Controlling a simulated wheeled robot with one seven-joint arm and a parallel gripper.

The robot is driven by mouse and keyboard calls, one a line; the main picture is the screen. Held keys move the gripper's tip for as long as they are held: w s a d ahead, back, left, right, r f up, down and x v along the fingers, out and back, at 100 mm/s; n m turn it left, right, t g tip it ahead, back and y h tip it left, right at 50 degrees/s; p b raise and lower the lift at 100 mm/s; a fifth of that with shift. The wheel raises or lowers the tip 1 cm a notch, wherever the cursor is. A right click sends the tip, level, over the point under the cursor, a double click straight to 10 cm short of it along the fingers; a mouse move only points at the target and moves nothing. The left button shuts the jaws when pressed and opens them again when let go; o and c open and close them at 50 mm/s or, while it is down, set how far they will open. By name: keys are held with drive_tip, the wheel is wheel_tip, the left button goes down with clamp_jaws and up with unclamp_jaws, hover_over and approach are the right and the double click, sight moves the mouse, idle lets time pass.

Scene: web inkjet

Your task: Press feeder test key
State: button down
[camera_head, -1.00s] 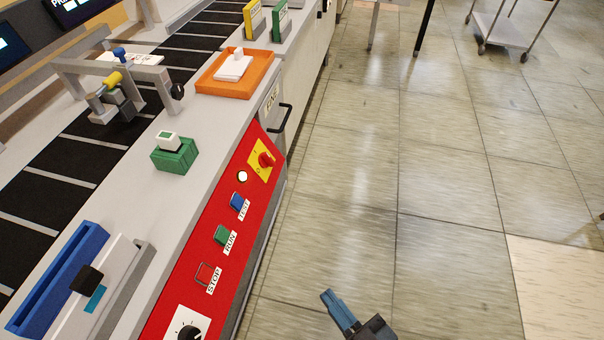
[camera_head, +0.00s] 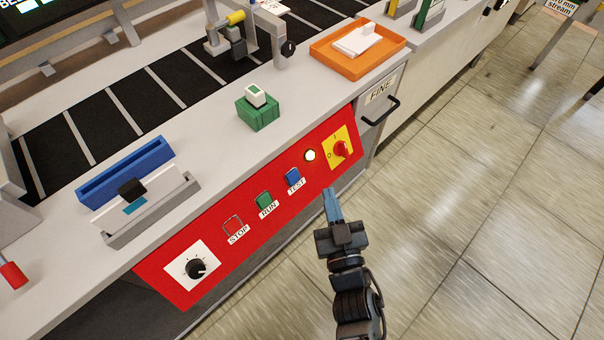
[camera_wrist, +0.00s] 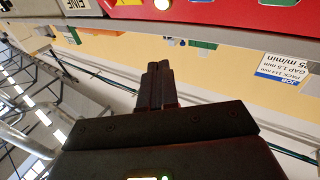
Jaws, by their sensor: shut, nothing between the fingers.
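The blue TEST key (camera_head: 292,177) sits on the red control panel (camera_head: 215,245), with a white TEST label below it. The green RUN key (camera_head: 264,199) and the red STOP key (camera_head: 233,225) are to its left. My gripper (camera_head: 331,193) is shut and empty, in front of the panel's right part, to the right of and slightly below the TEST key. A gap to the panel is hard to judge. In the wrist view, the shut fingers (camera_wrist: 158,72) point up, and the red panel shows along the top edge; the TEST key is not identifiable there.
A lit round lamp (camera_head: 310,155) and a red rotary switch (camera_head: 341,149) on a yellow plate are right of the keys. A black knob (camera_head: 196,268) is at the panel's lower left. A black drawer handle (camera_head: 381,110) juts out at right.

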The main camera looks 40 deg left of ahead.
sight(294, 177)
drive_tip(key=shift+w+a+f+b, duration=0.1)
drive_tip(key=shift+a+f+b, duration=0.6)
drive_tip(key=shift+a+b, duration=0.75)
drive_tip(key=shift+w+a+f+b, duration=0.1)
drive_tip(key=shift+a+f+b, duration=0.8)
drive_tip(key=shift+b, duration=0.85)
drive_tip(key=shift+w+a+f+b, duration=0.1)
drive_tip(key=shift+a+f+b, duration=0.4)
drive_tip(key=shift+a+b, duration=1.05)
drive_tip(key=shift+a+f+b, duration=0.1)
drive_tip(key=shift+f+b, duration=0.05)
drive_tip(key=shift+b, duration=0.15)
drive_tip(key=shift+a+f+b, duration=0.1)
drive_tip(key=shift+a+b, duration=0.15)
drive_tip(key=shift+b, duration=0.05)
